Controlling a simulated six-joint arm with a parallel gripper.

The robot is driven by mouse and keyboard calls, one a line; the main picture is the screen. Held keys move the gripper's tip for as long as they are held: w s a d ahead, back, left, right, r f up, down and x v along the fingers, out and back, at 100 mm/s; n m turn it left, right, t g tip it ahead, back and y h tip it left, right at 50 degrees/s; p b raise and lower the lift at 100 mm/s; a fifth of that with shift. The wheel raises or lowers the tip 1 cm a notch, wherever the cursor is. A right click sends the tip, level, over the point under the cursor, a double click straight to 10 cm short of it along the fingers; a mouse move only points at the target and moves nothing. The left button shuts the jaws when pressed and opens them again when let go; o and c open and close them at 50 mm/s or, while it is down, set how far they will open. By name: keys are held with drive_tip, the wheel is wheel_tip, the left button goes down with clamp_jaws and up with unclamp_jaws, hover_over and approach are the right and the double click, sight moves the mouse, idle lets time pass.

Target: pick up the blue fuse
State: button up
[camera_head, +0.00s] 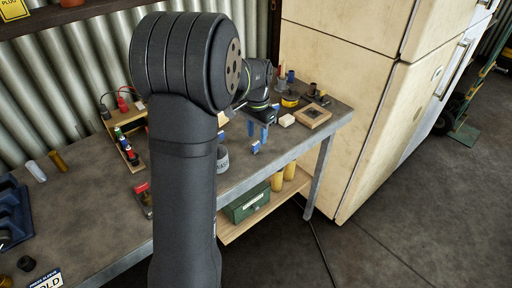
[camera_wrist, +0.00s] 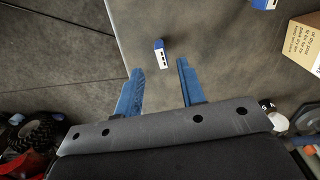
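A small blue fuse with a white, dark-marked part (camera_wrist: 161,53) lies on the grey bench top in the wrist view. It also shows in the head view as a small blue piece (camera_head: 256,147) near the bench's front edge. My gripper (camera_wrist: 159,68) has two blue fingers, spread apart with nothing between them. In the wrist view the fuse appears just past the fingertips, between their lines. In the head view my gripper (camera_head: 258,137) points down over the fuse, and I cannot tell the exact height gap.
A tan block (camera_head: 287,120) and a wooden frame (camera_head: 313,116) are to the right. A grey round container (camera_head: 222,158) stands to the left. Another blue piece (camera_wrist: 264,3) is at the wrist view's top edge. A cream cabinet (camera_head: 345,60) stands beside the bench.

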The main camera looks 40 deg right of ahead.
sight(256, 143)
drive_tip(key=shift+w+a+f, duration=0.1)
drive_tip(key=shift+a+f, duration=0.05)
drive_tip(key=shift+f, duration=2.6)
clamp_jaws()
